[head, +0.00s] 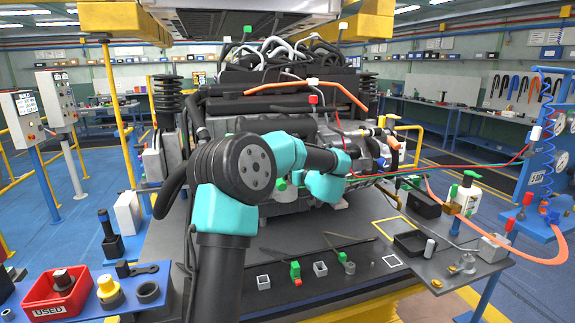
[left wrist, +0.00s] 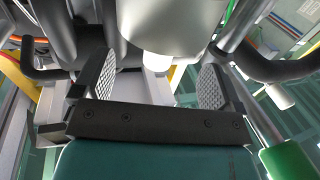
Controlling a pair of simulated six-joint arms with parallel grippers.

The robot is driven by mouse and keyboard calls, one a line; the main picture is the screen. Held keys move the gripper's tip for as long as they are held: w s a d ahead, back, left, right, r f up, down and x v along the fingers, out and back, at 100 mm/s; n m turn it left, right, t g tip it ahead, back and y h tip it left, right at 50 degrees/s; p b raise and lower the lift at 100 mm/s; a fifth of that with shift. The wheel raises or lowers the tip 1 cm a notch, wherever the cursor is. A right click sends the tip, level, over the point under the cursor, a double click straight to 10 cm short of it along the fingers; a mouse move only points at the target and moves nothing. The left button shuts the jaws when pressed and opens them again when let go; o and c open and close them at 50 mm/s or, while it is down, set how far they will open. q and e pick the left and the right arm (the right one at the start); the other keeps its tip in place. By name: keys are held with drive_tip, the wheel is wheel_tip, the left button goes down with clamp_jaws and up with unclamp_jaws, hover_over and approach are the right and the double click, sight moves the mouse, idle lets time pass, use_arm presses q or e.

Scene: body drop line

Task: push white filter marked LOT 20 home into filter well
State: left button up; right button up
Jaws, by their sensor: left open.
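My left arm reaches over the table to the engine (head: 285,130); its wrist hides the fingertips in the head view. In the left wrist view my left gripper (left wrist: 155,88) is open, its two ridged pads well apart. A white cylinder (left wrist: 158,66), which looks like the white filter, points down from a smooth grey round body (left wrist: 165,22), possibly the filter well. The cylinder's end lies between the open fingers in the picture, and no contact shows. No LOT 20 marking can be read. My right gripper is not in view.
Dark hoses and a grey rod with a green end (left wrist: 287,160) crowd the gripper. A red USED bin (head: 57,292) stands at left.

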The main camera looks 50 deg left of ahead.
use_arm(q)
drive_tip(key=s+d, duration=0.2)
drive_tip(key=d, duration=1)
drive_tip(key=shift+s+r, duration=0.2)
drive_tip(key=w+d+f+m+t+h, duration=0.1)
drive_tip(key=d+f+m+t+h, duration=0.3)
drive_tip(key=f, duration=0.8)
drive_tip(key=w+d+f+m+t+h, duration=0.15)
drive_tip(key=d+f+m+h, duration=0.35)
drive_tip(key=f, duration=0.6)
drive_tip(key=w+d+f+m+t+h, duration=0.15)
drive_tip(key=d+f+h, duration=0.35)
drive_tip(key=f, duration=0.7)
drive_tip(key=s+d+f+m+g+h, duration=0.1)
drive_tip(key=s+d+f+g+h, duration=0.1)
drive_tip(key=s+f, duration=0.4)
drive_tip(key=s+d+f+m+g+h, duration=0.1)
drive_tip(key=s+d+f+g+h, duration=0.2)
drive_tip(key=s+d+f, duration=0.3)
drive_tip(key=s+d+f+m+g+h, duration=0.1)
drive_tip(key=s+d+f+g, duration=0.3)
drive_tip(key=s, duration=0.9)
wheel_tip(320, 180, down, 3)
drive_tip(key=shift+s+d+r+g+h, duration=0.15)
drive_tip(key=shift+d+g+h, duration=0.15)
drive_tip(key=shift+d+h, duration=0.75)
